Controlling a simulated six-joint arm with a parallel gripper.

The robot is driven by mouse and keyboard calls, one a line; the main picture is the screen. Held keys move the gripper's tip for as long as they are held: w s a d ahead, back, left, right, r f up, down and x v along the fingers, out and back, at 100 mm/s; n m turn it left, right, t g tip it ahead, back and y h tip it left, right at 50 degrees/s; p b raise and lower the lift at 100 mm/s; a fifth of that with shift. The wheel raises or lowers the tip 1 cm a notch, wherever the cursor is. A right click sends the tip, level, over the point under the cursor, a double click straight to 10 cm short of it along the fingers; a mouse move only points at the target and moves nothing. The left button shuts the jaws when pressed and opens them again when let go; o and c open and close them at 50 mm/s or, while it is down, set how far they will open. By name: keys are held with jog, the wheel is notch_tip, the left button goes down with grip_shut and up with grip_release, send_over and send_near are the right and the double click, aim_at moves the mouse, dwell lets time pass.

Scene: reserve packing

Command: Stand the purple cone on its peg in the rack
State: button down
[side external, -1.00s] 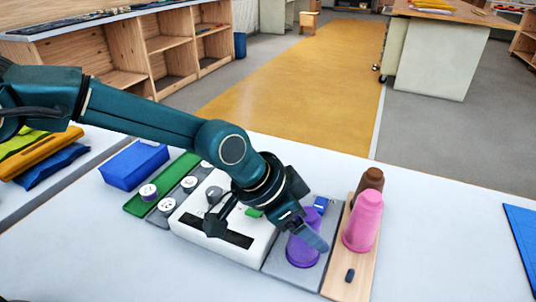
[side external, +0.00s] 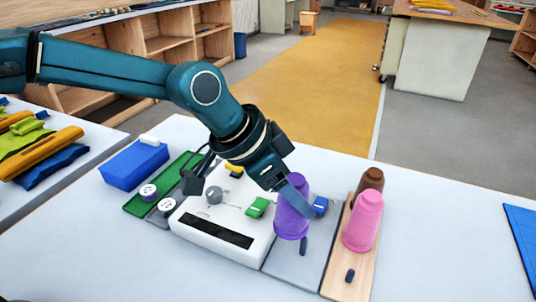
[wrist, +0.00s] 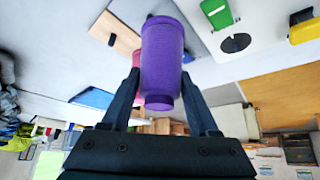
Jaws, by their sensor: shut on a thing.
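The purple cone (side external: 291,216) is upright between the fingers of my gripper (side external: 296,196), raised above the grey mat (side external: 287,267). In the wrist view the purple cone (wrist: 163,60) lies between both fingers of my gripper (wrist: 161,88), which is shut on it. The wooden rack (side external: 337,268) stands just right of the grey mat. It bears a brown cone (side external: 371,178) at the back and a pink cone (side external: 362,222) in the middle. A bare dark peg (side external: 350,276) shows at its front end.
A short dark peg (side external: 303,245) stands on the grey mat. A blue clip-like piece (side external: 321,206) is behind the purple cone. A white box (side external: 206,241) with coloured parts stands left, then a blue block (side external: 133,166). The table right of the rack is clear up to a blue sheet (side external: 522,236).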

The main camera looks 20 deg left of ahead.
jog(key=w+a+r, duration=0.2)
jog(key=a+r, duration=0.3)
jog(key=a, duration=0.3)
jog(key=d, duration=0.3)
jog(key=d+f, duration=0.1)
jog(key=d, duration=0.2)
jog(key=d+f, duration=0.1)
jog(key=d, duration=0.2)
jog(key=shift+s+d, duration=0.25)
jog(key=shift+d, duration=0.05)
jog(key=s+d+f, duration=0.1)
jog(key=d, duration=0.2)
jog(key=s+d+f, duration=0.1)
jog(key=d, duration=0.2)
jog(key=s+d+f, duration=0.1)
jog(key=d+f, duration=0.1)
jog(key=d, duration=0.1)
jog(key=shift+s+d, duration=0.35)
jog(key=shift+s, duration=0.05)
jog(key=shift+f, duration=0.35)
jog(key=shift+f, duration=2)
dwell(0.5)
jog(key=shift+c, duration=0.3)
grip_release()
jog(key=shift+o, duration=0.3)
